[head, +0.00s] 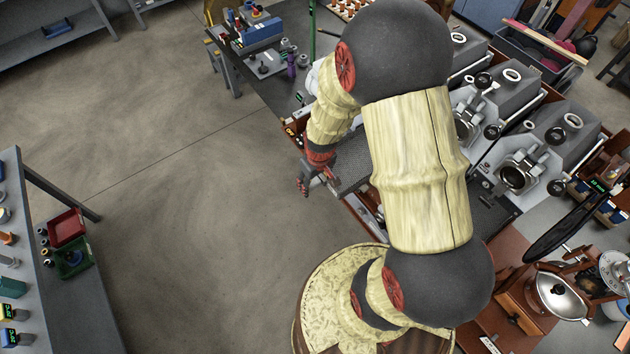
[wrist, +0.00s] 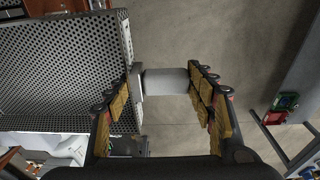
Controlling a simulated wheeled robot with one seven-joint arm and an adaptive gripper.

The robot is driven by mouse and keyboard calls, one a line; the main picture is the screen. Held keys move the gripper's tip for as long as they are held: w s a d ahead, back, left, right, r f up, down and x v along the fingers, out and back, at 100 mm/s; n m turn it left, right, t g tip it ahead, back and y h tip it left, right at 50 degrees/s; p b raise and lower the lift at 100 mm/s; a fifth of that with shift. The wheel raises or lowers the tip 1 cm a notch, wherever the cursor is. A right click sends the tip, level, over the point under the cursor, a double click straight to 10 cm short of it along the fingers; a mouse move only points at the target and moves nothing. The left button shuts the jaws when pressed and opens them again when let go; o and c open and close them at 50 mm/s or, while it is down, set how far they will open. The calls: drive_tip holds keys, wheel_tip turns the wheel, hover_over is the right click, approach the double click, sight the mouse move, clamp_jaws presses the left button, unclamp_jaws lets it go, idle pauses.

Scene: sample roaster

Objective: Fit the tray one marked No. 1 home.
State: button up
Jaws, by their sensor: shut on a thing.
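A perforated metal tray (wrist: 62,65) with a thin bright rim fills the left of the wrist view. In the head view the perforated tray (head: 352,172) shows beside my forearm at the roaster, partly hidden by the arm. A pale grey handle piece (wrist: 166,83) stands out from the tray's right edge in the wrist view. My gripper (wrist: 163,92) has its two padded fingers on either side of this handle and is shut on it. In the head view my gripper (head: 318,183) is at the tray's left edge, over the floor side. No number marking is legible.
The roaster's row of grey drum units (head: 522,170) stands right of my arm. A dark bench (head: 270,85) with small tools lies beyond. Open floor (head: 190,200) lies left of the gripper. A shelf with red and green bins (head: 68,228) stands far left.

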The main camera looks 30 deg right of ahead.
sight(354, 164)
drive_tip(key=shift+f+b, duration=1.1)
drive_tip(key=shift+f, duration=0.15)
idle(0.4)
drive_tip(key=shift+f, duration=0.25)
drive_tip(key=shift+d, duration=0.1)
drive_tip(key=shift+w+d+b, duration=0.15)
drive_tip(key=shift+d+b, duration=1.15)
drive_tip(key=shift+d, duration=2.75)
drive_tip(key=shift+w+d+b, duration=0.15)
drive_tip(key=shift+d+b, duration=1.15)
drive_tip(key=shift+d, duration=2.7)
drive_tip(key=o, duration=1.6)
drive_tip(key=shift+o, duration=0.2)
wheel_tip(354, 164, up, 12)
drive_tip(key=s, duration=0.1)
drive_tip(key=shift+s+a, duration=0.15)
drive_tip(key=shift+s, duration=0.15)
